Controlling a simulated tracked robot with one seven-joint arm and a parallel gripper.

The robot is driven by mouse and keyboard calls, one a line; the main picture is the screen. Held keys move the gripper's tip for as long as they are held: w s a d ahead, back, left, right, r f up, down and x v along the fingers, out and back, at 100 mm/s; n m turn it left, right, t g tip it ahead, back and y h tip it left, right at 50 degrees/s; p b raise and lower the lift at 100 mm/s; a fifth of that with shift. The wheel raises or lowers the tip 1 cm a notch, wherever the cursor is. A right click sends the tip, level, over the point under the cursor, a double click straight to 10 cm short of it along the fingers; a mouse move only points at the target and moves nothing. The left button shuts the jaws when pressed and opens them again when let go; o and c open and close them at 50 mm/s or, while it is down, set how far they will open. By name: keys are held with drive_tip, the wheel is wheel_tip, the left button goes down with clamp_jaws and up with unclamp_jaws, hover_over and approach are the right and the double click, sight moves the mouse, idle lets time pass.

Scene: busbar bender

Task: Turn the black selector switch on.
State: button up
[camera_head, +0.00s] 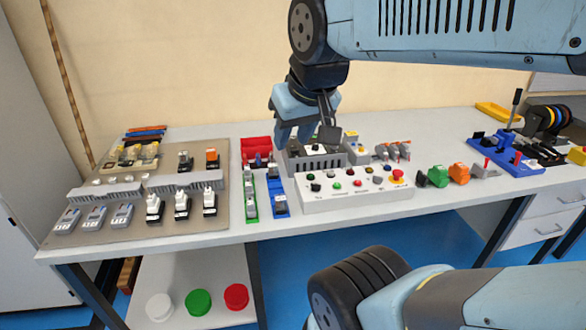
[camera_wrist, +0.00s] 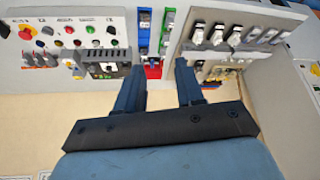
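A white control box (camera_head: 350,205) stands on the bench, with buttons and knobs on its sloped face. A black selector switch (camera_head: 316,188) is at the left end of its front row. In the wrist view the box appears turned around, and the black switch (camera_wrist: 110,28) is at the upper left of the fingers. Its exact handle angle is too small to tell. My gripper (camera_head: 293,141) hangs behind and above the box's left part. In the wrist view my gripper (camera_wrist: 160,70) is open and empty, its fingers apart from the switch.
A red emergency-stop button (camera_head: 397,175) is at the box's right end. A grey slotted unit (camera_head: 317,162) stands behind the box. Green (camera_head: 250,200) and blue (camera_head: 277,195) rails lie left of it. A board with several devices (camera_head: 135,225) fills the bench's left.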

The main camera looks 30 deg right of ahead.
drive_tip(key=shift+w+d, duration=0.1)
drive_tip(key=shift+w, duration=0.05)
drive_tip(key=shift+w+r, duration=0.1)
drive_tip(key=n+g+h, duration=0.2)
drive_tip(key=n+g, duration=0.4)
drive_tip(key=g, duration=0.4)
hover_over(313, 183)
drive_tip(key=w+a, duration=0.2)
drive_tip(key=w, duration=0.3)
wheel_tip(313, 183, down, 16)
drive_tip(key=x, duration=1.3)
drive_tip(key=shift+c, duration=0.2)
clamp_jaws()
